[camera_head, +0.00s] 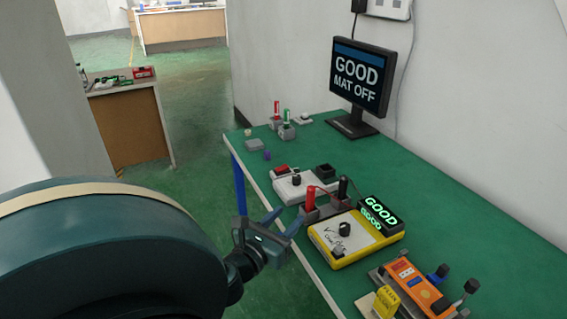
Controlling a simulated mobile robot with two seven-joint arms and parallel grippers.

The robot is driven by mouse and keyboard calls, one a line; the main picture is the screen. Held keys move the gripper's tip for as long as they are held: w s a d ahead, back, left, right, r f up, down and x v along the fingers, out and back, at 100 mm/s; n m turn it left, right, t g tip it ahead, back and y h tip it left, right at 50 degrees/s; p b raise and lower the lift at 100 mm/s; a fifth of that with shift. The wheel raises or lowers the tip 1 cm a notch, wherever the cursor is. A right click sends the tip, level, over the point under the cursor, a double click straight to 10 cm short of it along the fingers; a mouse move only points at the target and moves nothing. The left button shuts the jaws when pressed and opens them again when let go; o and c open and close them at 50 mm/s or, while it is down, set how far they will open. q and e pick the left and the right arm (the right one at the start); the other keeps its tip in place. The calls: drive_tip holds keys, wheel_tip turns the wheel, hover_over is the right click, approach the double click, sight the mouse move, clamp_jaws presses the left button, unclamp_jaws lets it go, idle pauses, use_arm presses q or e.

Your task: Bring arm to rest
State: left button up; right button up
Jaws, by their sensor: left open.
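My left gripper (284,224) is open and empty. It hangs over the front edge of the green table, just left of the yellow tester, with its two bluish fingers spread. My left arm's large dark link fills the lower left of the view. An orange lever fixture (412,283) with dark blue and black knobs stands at the near end of the table. The yellow tester (352,241) has a black knob on its face, and its display (380,215) glows "GOOD". My right gripper is not in view.
A monitor (361,77) reading "GOOD MAT OFF" stands at the back. Red and black probes (310,198) stand in a holder behind the tester. A white switch box (297,184) and small parts sit farther along the green table (400,165). The floor left of the table is clear.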

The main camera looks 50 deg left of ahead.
use_arm(q)
drive_tip(key=shift+s, duration=0.2)
idle(0.5)
drive_tip(key=s+d+f+n+g+h, duration=0.1)
drive_tip(key=s+d+f+n+g, duration=0.35)
drive_tip(key=n, duration=0.55)
drive_tip(key=s+d+f+n+g+h, duration=0.2)
drive_tip(key=s+d+n+g, duration=0.4)
drive_tip(key=n, duration=0.5)
drive_tip(key=s+d+f+n+g+h, duration=0.1)
drive_tip(key=s+d+f+n+g, duration=0.25)
drive_tip(key=d+n, duration=0.5)
drive_tip(key=w+d+f+t+h+p, duration=0.2)
drive_tip(key=w+d+f+t+h, duration=0.1)
drive_tip(key=w+d+f+t, duration=0.1)
drive_tip(key=shift+w+d+n+t+h+p, duration=0.4)
drive_tip(key=shift+w+d+t, duration=0.6)
drive_tip(key=shift+t, duration=0.6)
